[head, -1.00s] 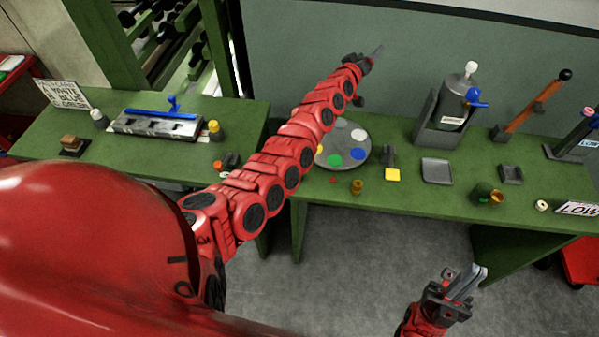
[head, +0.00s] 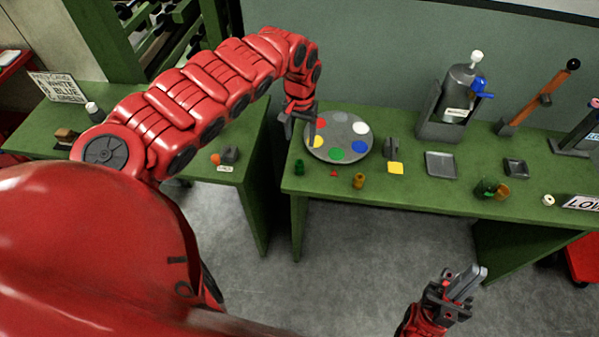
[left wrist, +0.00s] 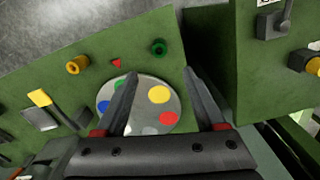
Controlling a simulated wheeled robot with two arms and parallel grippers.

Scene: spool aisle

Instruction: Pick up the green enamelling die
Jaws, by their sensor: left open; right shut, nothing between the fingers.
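A small green die (head: 299,167) stands on the near left corner of the middle bench in the head view. In the left wrist view the green die (left wrist: 159,47) lies beyond the fingertips, roughly midway between them sideways. My left gripper (head: 300,134) is open and empty, above the left edge of the round paint palette, apart from the die. In the left wrist view its fingers (left wrist: 161,73) spread over the palette. My right gripper (head: 470,282) is shut and empty, in front of the bench over the floor.
The round palette (head: 322,151) with coloured spots lies behind the die. A small red piece (head: 334,174) and a brass-coloured cylinder (head: 359,181) stand to its right. A gap separates the left bench (head: 228,175).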

